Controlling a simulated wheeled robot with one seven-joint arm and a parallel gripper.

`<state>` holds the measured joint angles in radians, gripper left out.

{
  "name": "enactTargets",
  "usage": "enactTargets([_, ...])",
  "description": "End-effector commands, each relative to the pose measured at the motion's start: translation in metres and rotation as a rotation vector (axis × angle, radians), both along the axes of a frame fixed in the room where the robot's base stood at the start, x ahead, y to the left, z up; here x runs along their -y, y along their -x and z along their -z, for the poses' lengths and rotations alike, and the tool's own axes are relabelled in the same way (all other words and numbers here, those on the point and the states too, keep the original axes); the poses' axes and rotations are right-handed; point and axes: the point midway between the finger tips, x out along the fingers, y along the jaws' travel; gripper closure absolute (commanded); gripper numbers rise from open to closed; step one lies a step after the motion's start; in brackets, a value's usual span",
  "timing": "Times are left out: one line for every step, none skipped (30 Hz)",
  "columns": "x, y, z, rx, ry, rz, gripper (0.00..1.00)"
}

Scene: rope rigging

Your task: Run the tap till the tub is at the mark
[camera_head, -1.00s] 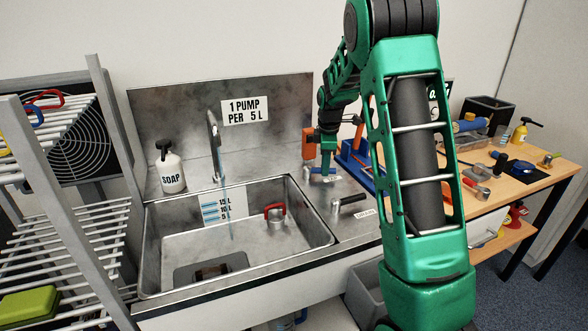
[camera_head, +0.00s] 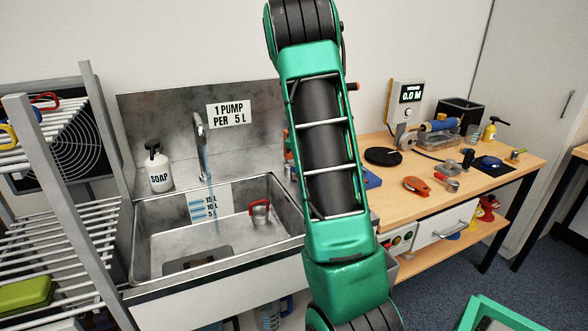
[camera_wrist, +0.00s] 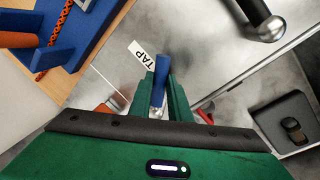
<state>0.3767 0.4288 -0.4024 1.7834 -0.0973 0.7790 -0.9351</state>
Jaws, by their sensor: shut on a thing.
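The metal tub (camera_head: 285,230) is a sink basin with a scale (camera_head: 206,207) on its back wall, marked 15 L, 10 L and 5 L. A thin bluish stream of water (camera_head: 207,165) falls from the spout (camera_head: 199,130) into it. I cannot make out the water level. In the wrist view my gripper (camera_wrist: 160,88) is shut on the blue tap lever (camera_wrist: 160,78), beside the TAP label (camera_wrist: 143,51). In the head view my arm hides the gripper and the lever.
A soap pump bottle (camera_head: 159,168) stands left of the spout, near a sign reading 1 PUMP PER 5 L (camera_head: 228,115). A red-handled metal cup (camera_head: 260,212) is in the tub. The wooden bench (camera_head: 465,190) holds several tools.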

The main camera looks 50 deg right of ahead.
Motion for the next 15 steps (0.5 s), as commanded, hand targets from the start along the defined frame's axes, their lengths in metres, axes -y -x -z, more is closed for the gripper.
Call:
enactTargets([0.0031,0.0002,-0.0029,0.005,0.005,0.006,1.00])
enactTargets([0.0035,0.0006,-0.0029,0.005,0.005,0.008,1.00])
enactTargets([0.0038,0.0010,-0.0029,0.005,0.005,0.011,1.00])
enactTargets([0.0040,0.0012,-0.0029,0.005,0.004,0.012,1.00])
enactTargets([0.0040,0.0013,-0.0028,0.005,0.004,0.012,1.00])
enactTargets([0.0041,0.0015,-0.0028,0.004,0.004,0.012,1.00])
enactTargets([0.0040,0.0016,-0.0028,0.004,0.004,0.012,1.00])
enactTargets([0.0040,0.0017,-0.0028,0.004,0.004,0.012,1.00])
enactTargets([0.0040,0.0019,-0.0027,0.003,0.003,0.012,1.00])
enactTargets([0.0041,0.0019,-0.0027,0.003,0.003,0.012,1.00])
enactTargets([0.0042,0.0021,-0.0027,0.003,0.003,0.012,1.00])
enactTargets([0.0043,0.0023,-0.0026,0.002,0.003,0.012,1.00])
enactTargets([0.0043,0.0025,-0.0026,0.002,0.003,0.012,1.00])
enactTargets([0.0045,0.0027,-0.0026,0.002,0.002,0.013,0.76])
enactTargets([0.0046,0.0029,-0.0024,0.002,0.002,0.013,0.66])
